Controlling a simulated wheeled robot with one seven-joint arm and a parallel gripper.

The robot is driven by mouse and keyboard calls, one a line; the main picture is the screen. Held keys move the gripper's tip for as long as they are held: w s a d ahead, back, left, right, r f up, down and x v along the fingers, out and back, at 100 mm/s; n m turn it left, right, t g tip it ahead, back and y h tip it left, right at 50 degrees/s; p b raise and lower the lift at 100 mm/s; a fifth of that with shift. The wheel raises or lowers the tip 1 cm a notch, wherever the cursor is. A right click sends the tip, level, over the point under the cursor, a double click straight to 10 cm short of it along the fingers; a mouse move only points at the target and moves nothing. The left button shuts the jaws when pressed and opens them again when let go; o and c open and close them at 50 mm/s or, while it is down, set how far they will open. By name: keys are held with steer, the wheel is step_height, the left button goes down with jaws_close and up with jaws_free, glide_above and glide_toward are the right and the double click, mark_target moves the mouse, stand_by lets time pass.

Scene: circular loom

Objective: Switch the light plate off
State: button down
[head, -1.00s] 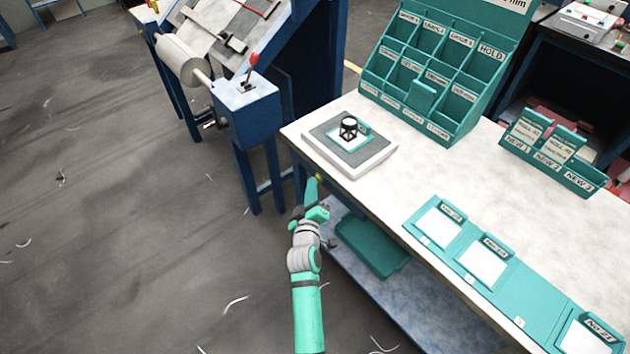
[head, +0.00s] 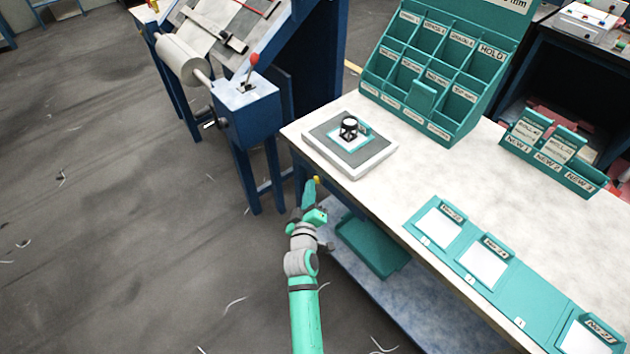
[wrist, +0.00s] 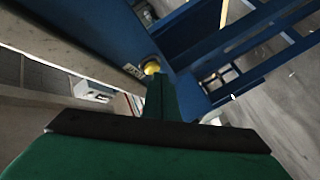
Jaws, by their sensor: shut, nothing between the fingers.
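The light plate (head: 378,163) is a pale slab with a grey top at the near left corner of the white table. A small black loupe (head: 349,127) stands on a white, teal-edged square in its middle. I cannot tell whether the plate is lit. A small yellow knob (head: 316,180) is on the table's front side below the plate. It also shows in the wrist view (wrist: 152,67), beside a small label. My gripper (head: 309,188) is shut and empty, its tip just beside the knob. In the wrist view the green fingers (wrist: 160,95) partly cover the knob's lower side; contact is unclear.
The white table (head: 420,185) carries a teal compartment rack (head: 432,80), a small card holder (head: 550,155) and teal trays (head: 465,250). A blue machine stand (head: 250,115) is close on the left. A teal bin (head: 370,245) lies on the lower shelf. Floor at left is open.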

steer(key=shift+s+a, duration=0.8)
steer(key=shift+a, duration=0.3)
steer(key=shift+s+a, duration=0.75)
steer(key=shift+a, duration=0.3)
steer(key=s+f+m+g+y, duration=0.1)
steer(key=s+f, duration=0.2)
steer(key=s, duration=0.9)
steer(key=s+f+m+y, duration=0.2)
steer(key=s+f, duration=0.1)
steer(key=s, duration=0.9)
steer(key=s+r+m, duration=0.2)
steer(key=s+r, duration=0.3)
steer(key=s, duration=0.5)
steer(key=s+d+r+m, duration=0.1)
steer(key=s+r+m, duration=0.2)
steer(key=s, duration=0.8)
step_height(320, 180, up, 2)
steer(key=shift+d+r+g, duration=0.15)
steer(key=shift+g, duration=0.15)
